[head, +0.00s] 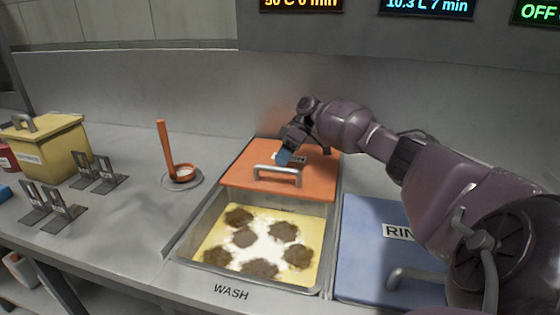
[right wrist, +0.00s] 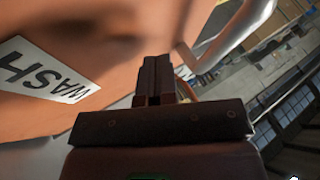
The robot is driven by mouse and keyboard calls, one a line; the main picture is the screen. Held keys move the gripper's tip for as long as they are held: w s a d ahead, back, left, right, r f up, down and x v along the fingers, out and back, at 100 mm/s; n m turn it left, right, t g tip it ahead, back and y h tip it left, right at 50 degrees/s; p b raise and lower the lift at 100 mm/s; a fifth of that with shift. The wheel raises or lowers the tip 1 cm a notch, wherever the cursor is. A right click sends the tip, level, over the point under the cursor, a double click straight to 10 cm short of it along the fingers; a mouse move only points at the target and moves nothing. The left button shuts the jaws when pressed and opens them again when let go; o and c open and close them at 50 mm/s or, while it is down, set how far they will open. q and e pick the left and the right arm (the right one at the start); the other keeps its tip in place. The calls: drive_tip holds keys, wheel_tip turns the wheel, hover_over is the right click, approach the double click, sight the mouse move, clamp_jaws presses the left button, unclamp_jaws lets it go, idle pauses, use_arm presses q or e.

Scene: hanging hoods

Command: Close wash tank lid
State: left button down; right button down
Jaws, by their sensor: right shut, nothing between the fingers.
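The wash tank (head: 180,247) stands in the counter, its front part uncovered, showing a yellow inside with several brown clumps and white foam. The orange lid (head: 245,178) covers the back part; I cannot tell whether it is tilted or flat. It has a metal handle (head: 278,169) near its front edge and a "WASH" label (right wrist: 42,70) seen in the right wrist view. My right gripper (head: 285,157) is shut and empty, just behind the handle over the lid; contact is unclear. Its closed fingers show in the right wrist view (right wrist: 156,78). My left gripper is not in view.
A blue rinse lid (head: 368,250) lies right of the tank, under my right arm. An orange ladle (head: 166,147) stands in a round holder at left. Metal racks (head: 62,205) and a yellow lidded box (head: 50,148) stand farther left. Displays hang above (head: 425,8).

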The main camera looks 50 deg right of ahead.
drive_tip(key=shift+s+a+r+p, duration=0.3)
drive_tip(key=shift+s+a+r, duration=0.3)
drive_tip(key=shift+a+r, duration=0.15)
drive_tip(key=shift+s+a, duration=0.2)
drive_tip(key=shift+a, duration=0.15)
drive_tip(key=shift+s+a+f, duration=0.1)
drive_tip(key=shift+a+f, duration=0.05)
drive_tip(key=shift+a, duration=0.2)
